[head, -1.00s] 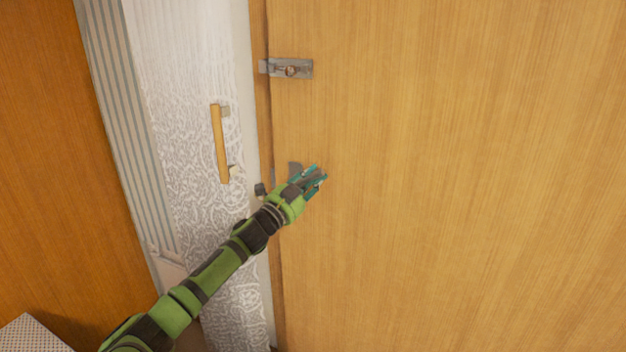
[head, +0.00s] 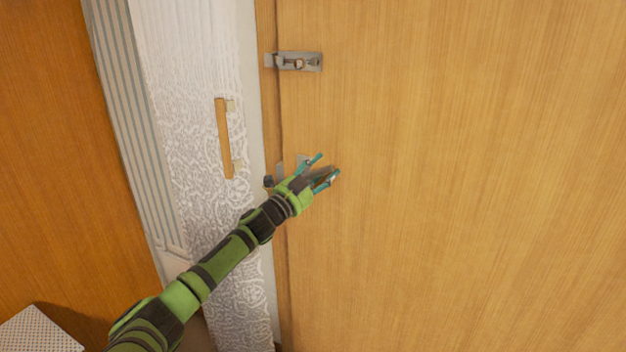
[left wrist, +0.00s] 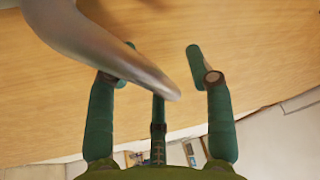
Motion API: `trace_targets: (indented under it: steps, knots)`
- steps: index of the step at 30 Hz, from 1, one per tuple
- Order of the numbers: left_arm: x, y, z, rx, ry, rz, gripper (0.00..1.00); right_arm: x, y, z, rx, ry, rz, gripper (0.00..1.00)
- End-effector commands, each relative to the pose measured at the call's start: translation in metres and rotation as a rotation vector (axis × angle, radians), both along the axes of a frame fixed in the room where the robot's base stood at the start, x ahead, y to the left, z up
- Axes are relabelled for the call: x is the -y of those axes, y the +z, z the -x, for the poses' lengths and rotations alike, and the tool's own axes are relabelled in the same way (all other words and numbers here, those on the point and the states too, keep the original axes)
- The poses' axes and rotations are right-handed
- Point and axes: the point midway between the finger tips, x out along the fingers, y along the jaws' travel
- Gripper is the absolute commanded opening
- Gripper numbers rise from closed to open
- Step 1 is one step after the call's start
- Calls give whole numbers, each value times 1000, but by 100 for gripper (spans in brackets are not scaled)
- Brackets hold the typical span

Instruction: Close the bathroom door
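The wooden bathroom door (head: 450,180) fills the right of the head view, and its left edge lies along the frame. A small metal latch (head: 298,62) sits high on that edge. A grey metal handle (head: 301,160) is lower on the door, partly hidden behind my left gripper. My left gripper (head: 329,166) is at the handle with its teal fingers spread apart. In the left wrist view the handle (left wrist: 110,52) reaches in from the upper left between the open fingers (left wrist: 163,62), close to the left one. I cannot tell whether they touch. My right gripper is not in view.
A white patterned wall strip (head: 195,60) with a wooden pull handle (head: 223,138) stands left of the door. An orange wood panel (head: 50,150) is at far left. A white dotted surface (head: 38,332) is at the lower left.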

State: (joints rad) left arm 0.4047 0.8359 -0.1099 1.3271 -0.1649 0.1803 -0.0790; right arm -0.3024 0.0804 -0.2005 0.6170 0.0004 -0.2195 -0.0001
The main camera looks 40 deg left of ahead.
Motion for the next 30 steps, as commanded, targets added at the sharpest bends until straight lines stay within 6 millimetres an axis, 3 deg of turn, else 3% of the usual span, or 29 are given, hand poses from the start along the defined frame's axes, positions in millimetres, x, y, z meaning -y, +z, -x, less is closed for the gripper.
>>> trace_targets:
  steps: [5, 21, 30]
  knots:
    - [-2, -3, 16, 4, 0, 0, 52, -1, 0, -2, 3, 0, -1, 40]
    - [-5, -27, 95, -3, 1, 2, 52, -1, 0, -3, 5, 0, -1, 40]
    - [-7, -29, 113, 1, 2, 2, 52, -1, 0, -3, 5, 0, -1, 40]
